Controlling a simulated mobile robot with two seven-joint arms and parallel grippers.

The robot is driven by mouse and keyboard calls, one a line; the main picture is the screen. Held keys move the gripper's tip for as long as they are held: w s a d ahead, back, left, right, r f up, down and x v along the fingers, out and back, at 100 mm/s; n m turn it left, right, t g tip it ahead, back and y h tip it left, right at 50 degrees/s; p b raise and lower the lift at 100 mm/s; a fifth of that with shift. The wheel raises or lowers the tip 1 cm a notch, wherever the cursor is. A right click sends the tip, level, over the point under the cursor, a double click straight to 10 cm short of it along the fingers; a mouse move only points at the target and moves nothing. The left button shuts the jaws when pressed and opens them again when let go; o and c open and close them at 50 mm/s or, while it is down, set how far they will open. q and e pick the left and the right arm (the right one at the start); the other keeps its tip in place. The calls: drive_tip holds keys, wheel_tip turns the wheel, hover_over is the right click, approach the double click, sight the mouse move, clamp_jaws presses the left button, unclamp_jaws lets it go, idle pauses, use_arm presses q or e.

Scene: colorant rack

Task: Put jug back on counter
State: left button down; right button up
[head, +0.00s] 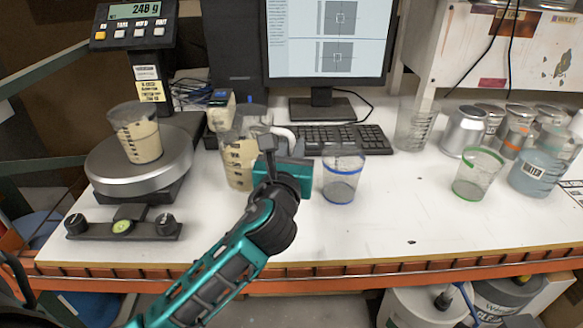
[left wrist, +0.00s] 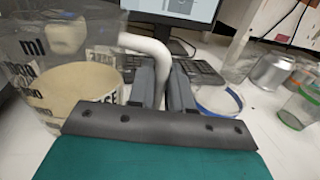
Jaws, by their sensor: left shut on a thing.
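The jug (head: 239,165) is clear with dark printed markings and beige contents, and it also shows at the left of the left wrist view (left wrist: 70,90). It is upright over the white counter (head: 400,225), left of the middle in the head view. I cannot tell whether its base touches the counter. My left gripper (head: 268,147) is shut on the jug's white handle (left wrist: 150,48), at the jug's right side. The gripper and arm hide part of the jug and handle in the head view. My right gripper is not in view.
A blue-rimmed cup (head: 342,178) stands close right of the gripper. A scale (head: 140,178) reading 248 g carries a cup of beige stuff (head: 136,136) at left. Behind are a keyboard (head: 335,138) and monitor. A green-rimmed cup (head: 477,178) stands right. The front middle counter is clear.

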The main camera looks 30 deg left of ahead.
use_arm(q)
drive_tip(key=shift+f+b, duration=0.55)
drive_tip(key=shift+f, duration=1.5)
drive_tip(key=shift+f, duration=0.2)
drive_tip(key=c, duration=1)
unclamp_jaws()
drive_tip(key=shift+c, duration=0.2)
drive_tip(key=shift+s+r, duration=0.1)
drive_tip(key=shift+r, duration=0.1)
drive_tip(key=v, duration=1.2)
drive_tip(key=shift+b, duration=0.35)
